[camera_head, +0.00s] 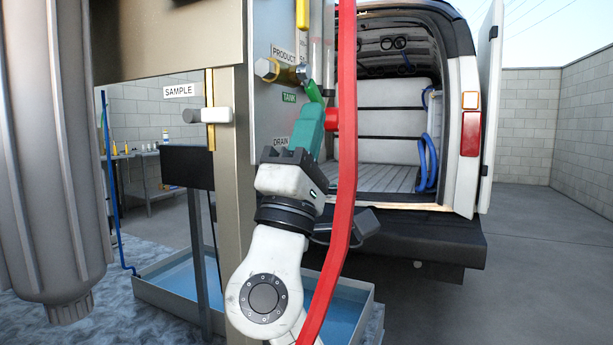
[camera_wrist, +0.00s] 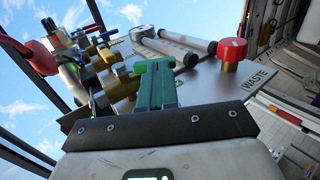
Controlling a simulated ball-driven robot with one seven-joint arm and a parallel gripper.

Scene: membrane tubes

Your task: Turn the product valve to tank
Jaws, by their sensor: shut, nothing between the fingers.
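The product valve (camera_head: 267,69) is a brass fitting on the grey panel, beside the PRODUCT label (camera_head: 283,54). Its bright green lever (camera_head: 313,92) slants down to the right. A green TANK label (camera_head: 289,98) is below the valve. My gripper (camera_head: 318,108) has teal fingers and comes up from below, at the lower end of the lever. In the wrist view my gripper (camera_wrist: 158,68) is shut and empty, with brass fittings (camera_wrist: 122,80) behind and left of it. Whether the fingers touch the lever cannot be told.
A red hose (camera_head: 346,150) runs vertically just right of my gripper. A red knob (camera_wrist: 232,50) is right of the fingers, near the WASTE label (camera_wrist: 259,80). A blue-lined tray (camera_head: 170,285) lies below; an open van (camera_head: 470,110) stands behind.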

